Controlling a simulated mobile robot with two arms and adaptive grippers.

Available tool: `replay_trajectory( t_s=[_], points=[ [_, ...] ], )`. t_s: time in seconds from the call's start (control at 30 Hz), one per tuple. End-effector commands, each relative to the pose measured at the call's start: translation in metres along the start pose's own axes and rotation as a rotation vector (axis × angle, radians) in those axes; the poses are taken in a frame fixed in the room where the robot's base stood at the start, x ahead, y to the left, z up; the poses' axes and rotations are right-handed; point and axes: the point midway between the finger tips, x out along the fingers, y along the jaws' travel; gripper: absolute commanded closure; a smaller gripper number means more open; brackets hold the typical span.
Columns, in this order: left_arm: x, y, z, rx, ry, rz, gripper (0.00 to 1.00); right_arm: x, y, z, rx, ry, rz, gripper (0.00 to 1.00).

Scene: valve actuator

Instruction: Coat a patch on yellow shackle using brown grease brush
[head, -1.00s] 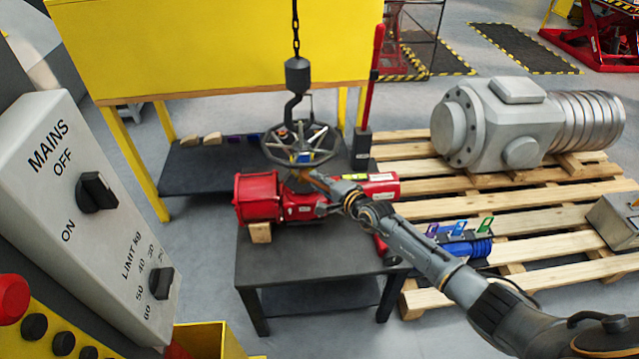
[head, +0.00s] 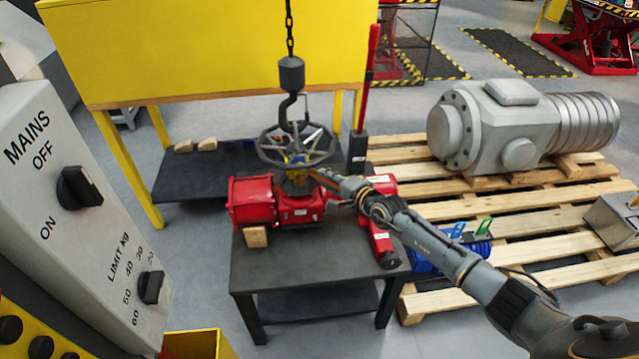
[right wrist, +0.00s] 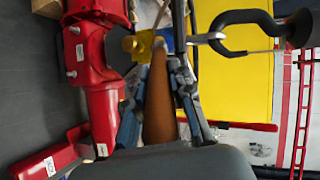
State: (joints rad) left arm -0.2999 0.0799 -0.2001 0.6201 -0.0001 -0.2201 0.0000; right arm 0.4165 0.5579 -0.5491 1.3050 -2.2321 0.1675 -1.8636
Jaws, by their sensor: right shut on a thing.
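My right gripper (right wrist: 160,85) is shut on the brown grease brush (right wrist: 159,112), whose tapered handle lies between the blue-grey fingers. The brush's far end reaches the yellow shackle (right wrist: 140,45) in the right wrist view; I cannot tell if they touch. In the head view the yellow shackle (head: 297,159) shows small below the hook, at the handwheel. My right gripper (head: 322,178) is just right of and below it there, over the red actuator (head: 275,203). My left gripper is not in view.
A dark hook (head: 290,106) hangs on a chain above the grey handwheel (head: 272,146). The actuator rests on a black table (head: 310,265). A control panel (head: 100,235) stands at the left. A pallet (head: 540,215) with a grey motor (head: 500,125) is at the right.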

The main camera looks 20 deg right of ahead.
Motion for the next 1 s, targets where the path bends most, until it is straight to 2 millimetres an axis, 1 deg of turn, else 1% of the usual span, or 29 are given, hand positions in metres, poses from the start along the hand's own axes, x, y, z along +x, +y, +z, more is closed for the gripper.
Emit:
replay_trajectory(
  t_s=[0.03, 0.2, 0.27, 0.37, 0.5, 0.7, 0.8, 1.0],
  points=[
    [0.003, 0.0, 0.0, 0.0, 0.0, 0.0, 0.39, -0.001, 0.002, -0.002, -0.002, 0.0, -0.001, 1.0],
    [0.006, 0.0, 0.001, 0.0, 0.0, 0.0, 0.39, -0.002, 0.001, -0.005, 0.002, -0.001, -0.001, 1.0],
    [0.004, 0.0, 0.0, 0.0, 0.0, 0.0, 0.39, -0.002, 0.0, -0.004, 0.002, -0.001, -0.001, 1.0],
    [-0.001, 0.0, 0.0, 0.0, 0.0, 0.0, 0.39, 0.001, -0.003, 0.001, 0.002, -0.002, -0.001, 1.0],
    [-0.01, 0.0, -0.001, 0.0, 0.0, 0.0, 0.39, 0.007, -0.006, 0.012, 0.004, -0.002, -0.001, 1.0],
    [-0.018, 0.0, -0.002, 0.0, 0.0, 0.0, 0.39, 0.015, -0.009, 0.025, 0.003, -0.001, -0.002, 1.0],
    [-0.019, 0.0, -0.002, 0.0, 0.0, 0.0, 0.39, 0.018, -0.008, 0.028, 0.003, 0.0, -0.001, 1.0],
    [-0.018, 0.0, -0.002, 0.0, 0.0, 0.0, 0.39, 0.018, -0.007, 0.029, 0.001, 0.0, -0.001, 1.0]
  ],
)
